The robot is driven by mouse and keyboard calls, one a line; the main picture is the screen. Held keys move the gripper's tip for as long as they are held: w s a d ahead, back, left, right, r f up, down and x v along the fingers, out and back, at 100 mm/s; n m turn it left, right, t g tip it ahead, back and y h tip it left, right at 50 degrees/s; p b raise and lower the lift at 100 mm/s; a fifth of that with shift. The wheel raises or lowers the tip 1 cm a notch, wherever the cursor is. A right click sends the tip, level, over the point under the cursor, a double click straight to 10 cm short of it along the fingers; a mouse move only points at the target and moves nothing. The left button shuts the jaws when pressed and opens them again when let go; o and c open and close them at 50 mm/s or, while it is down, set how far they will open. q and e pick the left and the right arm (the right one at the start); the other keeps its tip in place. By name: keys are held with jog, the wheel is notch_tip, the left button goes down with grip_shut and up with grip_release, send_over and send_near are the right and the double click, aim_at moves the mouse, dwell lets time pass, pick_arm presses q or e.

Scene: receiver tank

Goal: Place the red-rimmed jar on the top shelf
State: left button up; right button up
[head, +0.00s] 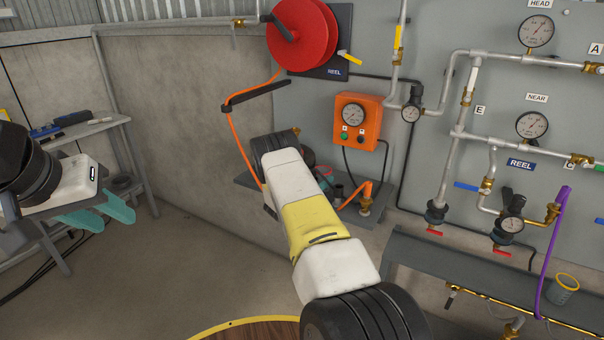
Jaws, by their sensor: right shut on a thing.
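My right arm reaches up from the bottom centre toward a small grey wall shelf (368,218). It hides most of my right gripper (322,177), of which only a teal bit seems to show. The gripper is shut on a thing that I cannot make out. A small reddish patch (308,156) shows beside the forearm; I cannot tell whether it is the red-rimmed jar. No red-rimmed jar shows clearly. My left gripper (104,214), with teal fingers, is open and empty at the left, in front of a grey rack (118,120).
An orange gauge box (358,120) and red hose reel (302,34) hang above the wall shelf. Pipes and gauges (534,126) fill the right panel. A yellow-rimmed cup (565,286) stands on the lower right bench (450,268). A round wooden top (255,331) shows below.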

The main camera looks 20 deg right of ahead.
jog(key=o, duration=1.5)
jog(key=shift+f, duration=0.1)
